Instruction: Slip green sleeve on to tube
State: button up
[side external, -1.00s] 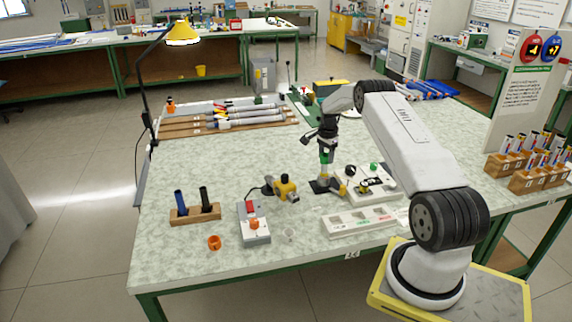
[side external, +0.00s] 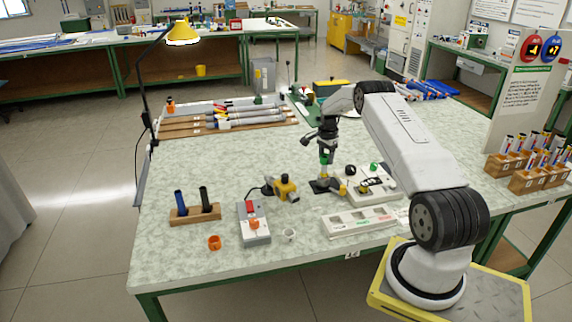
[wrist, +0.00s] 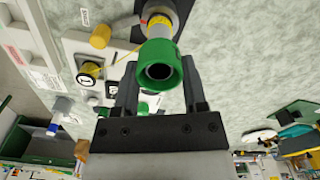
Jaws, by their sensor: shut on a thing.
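The green sleeve (wrist: 160,49) sits between the fingers of my gripper (wrist: 162,66), which is shut on it. The sleeve also shows in the side view (side external: 326,156), below my wrist. The tube (wrist: 160,22) is pale grey with a yellow band and stands in a dark base (side external: 320,187). The tube and sleeve look in line, with the sleeve at the tube's upper end. A grey ring shows inside the sleeve's dark opening. I cannot tell how far, if at all, the sleeve is around the tube.
A white box with knobs (side external: 372,189) stands close right of the tube. A yellow clamp-like device (side external: 285,188) stands to the left. A wooden rack (side external: 195,213) holds blue and black pieces. An orange ring (side external: 214,242) lies at the front. The table's left middle is clear.

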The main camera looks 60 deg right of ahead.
jog(key=o, duration=1.3)
jog(key=shift+o, duration=0.2)
jog(key=shift+r, duration=0.2)
jog(key=shift+r, duration=3.85)
